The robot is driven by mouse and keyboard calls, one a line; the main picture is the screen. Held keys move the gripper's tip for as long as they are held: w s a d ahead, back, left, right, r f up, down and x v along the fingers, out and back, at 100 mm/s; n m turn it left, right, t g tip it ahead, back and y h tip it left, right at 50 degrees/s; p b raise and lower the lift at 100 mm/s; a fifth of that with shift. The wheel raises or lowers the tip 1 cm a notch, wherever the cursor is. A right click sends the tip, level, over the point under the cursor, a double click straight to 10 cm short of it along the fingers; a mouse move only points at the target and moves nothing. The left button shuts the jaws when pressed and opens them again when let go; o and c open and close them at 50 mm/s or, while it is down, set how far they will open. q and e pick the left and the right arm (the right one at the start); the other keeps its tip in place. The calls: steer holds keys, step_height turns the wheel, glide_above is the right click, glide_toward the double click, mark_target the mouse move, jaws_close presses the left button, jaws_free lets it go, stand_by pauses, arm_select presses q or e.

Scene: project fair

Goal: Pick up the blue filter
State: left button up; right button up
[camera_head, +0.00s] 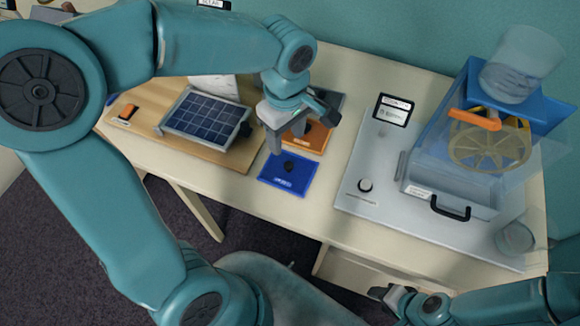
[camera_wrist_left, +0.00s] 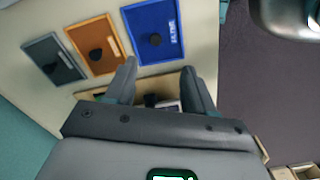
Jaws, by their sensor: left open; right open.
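The blue filter (camera_head: 283,178) is a flat square plate with a dark round knob and a white label, lying on the table near its front edge. It also shows in the left wrist view (camera_wrist_left: 146,22), at the top. My left gripper (camera_head: 290,140) is open and empty. In the head view it hangs just behind the blue filter, over the orange filter; in the left wrist view its fingers (camera_wrist_left: 160,80) point toward the blue filter without touching it. My right gripper (camera_head: 405,302) is open and empty at the bottom, in front of the table.
An orange filter (camera_head: 322,139) and a grey filter (camera_wrist_left: 52,58) lie in a row with the blue one. A solar panel (camera_head: 207,118) on a wooden board stands to the left. A grey base with a water-wheel model (camera_head: 490,145) stands to the right.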

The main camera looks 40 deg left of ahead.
arm_select(q)
glide_above(288, 165)
step_height(288, 165, down, 6)
steer(key=shift+s+d+r, duration=0.1)
steer(key=shift+s+f, duration=0.3)
steer(key=shift+f, duration=0.1)
steer(key=f, duration=0.2)
steer(key=w+f, duration=0.1)
steer(key=f, duration=0.2)
steer(key=shift+p, duration=0.3)
steer(key=shift+f, duration=0.1)
steer(key=shift+s, duration=0.2)
steer(key=shift+w, duration=0.2)
steer(key=c, duration=0.9)
jaws_close()
steer(key=shift+s, duration=0.15)
